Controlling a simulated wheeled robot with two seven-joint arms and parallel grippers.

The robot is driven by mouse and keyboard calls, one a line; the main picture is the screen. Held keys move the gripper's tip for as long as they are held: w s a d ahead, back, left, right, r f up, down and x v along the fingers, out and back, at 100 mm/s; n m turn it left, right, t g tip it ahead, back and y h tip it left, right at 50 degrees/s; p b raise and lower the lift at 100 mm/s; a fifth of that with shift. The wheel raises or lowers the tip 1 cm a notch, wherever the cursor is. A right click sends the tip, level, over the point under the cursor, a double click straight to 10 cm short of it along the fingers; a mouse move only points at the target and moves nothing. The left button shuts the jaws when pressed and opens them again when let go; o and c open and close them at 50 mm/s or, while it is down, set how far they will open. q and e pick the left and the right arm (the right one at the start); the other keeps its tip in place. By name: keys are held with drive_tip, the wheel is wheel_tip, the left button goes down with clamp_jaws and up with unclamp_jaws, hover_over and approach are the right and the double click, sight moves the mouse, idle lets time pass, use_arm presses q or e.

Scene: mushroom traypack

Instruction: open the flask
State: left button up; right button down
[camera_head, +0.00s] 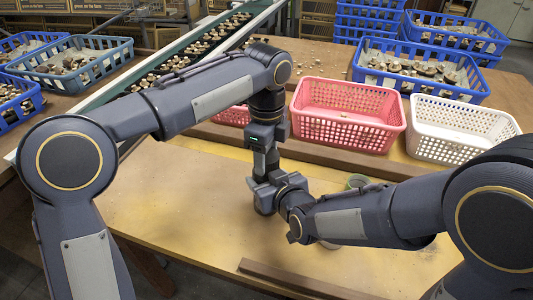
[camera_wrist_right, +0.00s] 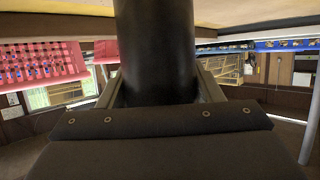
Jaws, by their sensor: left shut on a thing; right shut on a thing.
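The flask (camera_wrist_right: 155,50) is a dark, near-black cylinder. It fills the upper middle of the right wrist view and stands between the two fingers of my right gripper (camera_wrist_right: 160,88), which is shut on it. In the head view my left gripper (camera_head: 264,180) reaches down from above to the same spot, and my right gripper (camera_head: 287,200) meets it from the right. The left gripper is shut at the flask's upper end. The grippers hide most of the flask in the head view, so its cap cannot be made out.
A pink basket (camera_head: 345,128) and a white basket (camera_head: 455,145) stand behind the arms. A green-rimmed cup (camera_head: 357,181) is partly hidden behind my right arm. Blue crates of mushrooms (camera_head: 415,88) and a conveyor (camera_head: 130,85) lie further back. The yellow tabletop (camera_head: 180,215) at left is clear.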

use_arm(q)
drive_tip(key=o, duration=1.1)
wheel_tip(320, 180, up, 4)
drive_tip(key=shift+r, duration=0.2)
wheel_tip(320, 180, up, 3)
drive_tip(key=m, duration=0.3)
drive_tip(key=shift+r, duration=0.1)
drive_tip(key=shift+c, duration=0.4)
wheel_tip(320, 180, down, 8)
drive_tip(key=shift+r, duration=0.2)
